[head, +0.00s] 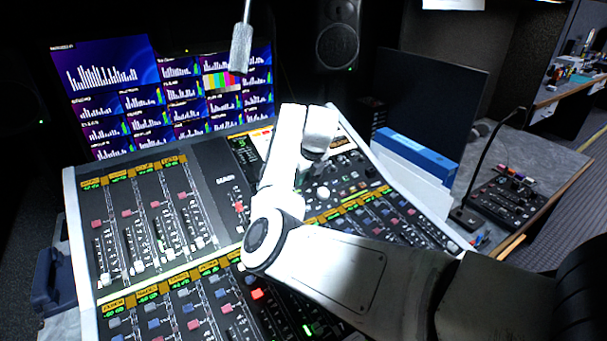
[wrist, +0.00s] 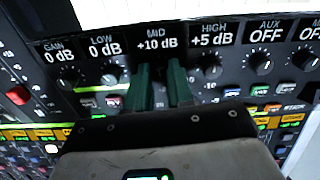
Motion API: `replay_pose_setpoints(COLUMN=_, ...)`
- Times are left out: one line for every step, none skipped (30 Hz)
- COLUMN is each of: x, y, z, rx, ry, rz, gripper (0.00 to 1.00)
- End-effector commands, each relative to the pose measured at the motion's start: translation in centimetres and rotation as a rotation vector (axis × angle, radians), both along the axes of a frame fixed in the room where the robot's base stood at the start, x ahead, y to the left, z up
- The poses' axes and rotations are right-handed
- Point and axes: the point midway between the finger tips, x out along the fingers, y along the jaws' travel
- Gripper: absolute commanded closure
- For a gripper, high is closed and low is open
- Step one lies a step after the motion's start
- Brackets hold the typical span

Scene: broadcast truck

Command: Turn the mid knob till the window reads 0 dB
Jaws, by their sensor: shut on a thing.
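The MID window (wrist: 157,38) reads +10 dB in the wrist view. My gripper (wrist: 161,75) has its two green fingers directly below that window, one on each side of the mid knob's place, and is shut on the mid knob. The fingers hide most of the knob, so its pointer cannot be read. In the head view my arm hides the gripper and the mid knob above the mixing console (head: 221,165).
The low knob (wrist: 110,75) under 0 dB and the high knob (wrist: 211,68) under +5 dB stand close on either side. The gain knob (wrist: 67,79) and aux knob (wrist: 261,63) are farther out. A microphone (head: 241,47) hangs above the console.

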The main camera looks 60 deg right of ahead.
Motion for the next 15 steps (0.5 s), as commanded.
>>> replay_pose_setpoints(x=0.04, y=-0.01, z=0.34, rx=-0.010, ry=0.005, rz=0.026, gripper=1.00)
replay_pose_setpoints(x=0.04, y=-0.01, z=0.34, rx=-0.018, ry=0.011, rz=0.045, gripper=1.00)
replay_pose_setpoints(x=0.02, y=0.00, z=0.34, rx=-0.027, ry=0.016, rz=0.070, gripper=1.00)
replay_pose_setpoints(x=0.04, y=0.01, z=0.37, rx=-0.035, ry=0.021, rz=0.093, gripper=1.00)
replay_pose_setpoints(x=0.06, y=0.01, z=0.41, rx=-0.043, ry=0.025, rz=0.116, gripper=1.00)
replay_pose_setpoints(x=0.06, y=0.01, z=0.44, rx=-0.055, ry=0.033, rz=0.147, gripper=1.00)
replay_pose_setpoints(x=0.03, y=0.02, z=0.43, rx=-0.063, ry=0.039, rz=0.172, gripper=1.00)
replay_pose_setpoints(x=0.03, y=0.04, z=0.40, rx=-0.072, ry=0.045, rz=0.197, gripper=1.00)
replay_pose_setpoints(x=0.03, y=0.06, z=0.41, rx=-0.085, ry=0.052, rz=0.232, gripper=1.00)
replay_pose_setpoints(x=0.05, y=0.06, z=0.44, rx=-0.094, ry=0.058, rz=0.259, gripper=1.00)
replay_pose_setpoints(x=0.05, y=0.06, z=0.44, rx=-0.104, ry=0.064, rz=0.285, gripper=1.00)
replay_pose_setpoints(x=0.04, y=0.08, z=0.40, rx=-0.116, ry=0.072, rz=0.320, gripper=1.00)
replay_pose_setpoints(x=0.04, y=0.09, z=0.38, rx=-0.126, ry=0.077, rz=0.346, gripper=1.00)
replay_pose_setpoints(x=0.06, y=0.10, z=0.40, rx=-0.135, ry=0.083, rz=0.373, gripper=1.00)
replay_pose_setpoints(x=0.08, y=0.10, z=0.43, rx=-0.149, ry=0.091, rz=0.407, gripper=1.00)
